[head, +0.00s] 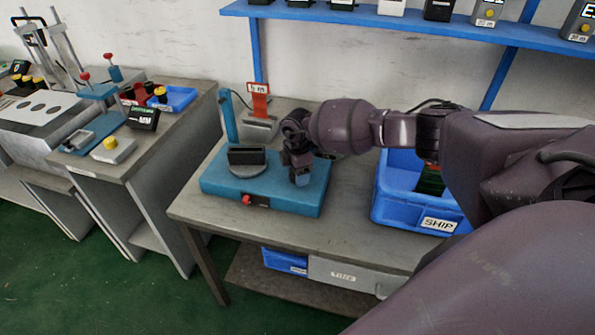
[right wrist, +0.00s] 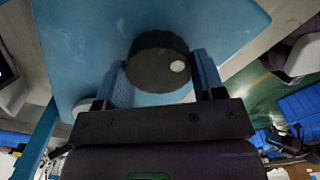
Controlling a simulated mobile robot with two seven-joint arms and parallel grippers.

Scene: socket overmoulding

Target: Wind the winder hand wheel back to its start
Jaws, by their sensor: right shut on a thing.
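The winder is a blue box (head: 225,185) on the grey bench, with a red button on its front and a dark block (head: 247,155) on a round grey turntable on its left half. My right gripper (head: 300,178) points down over the right half of the box. In the right wrist view, the black round hand wheel (right wrist: 152,65) with a white dot on its right side sits between the two blue fingers of my right gripper (right wrist: 162,80), which is shut on it. In the head view the gripper hides the wheel. My left gripper is not in view.
A blue SHIP bin (head: 410,200) stands on the bench to the right, partly behind my right arm. A red sign on a grey stand (head: 260,115) and a blue post (head: 227,115) are behind the winder. A blue shelf (head: 400,20) runs above. Another bench with fixtures is at the left.

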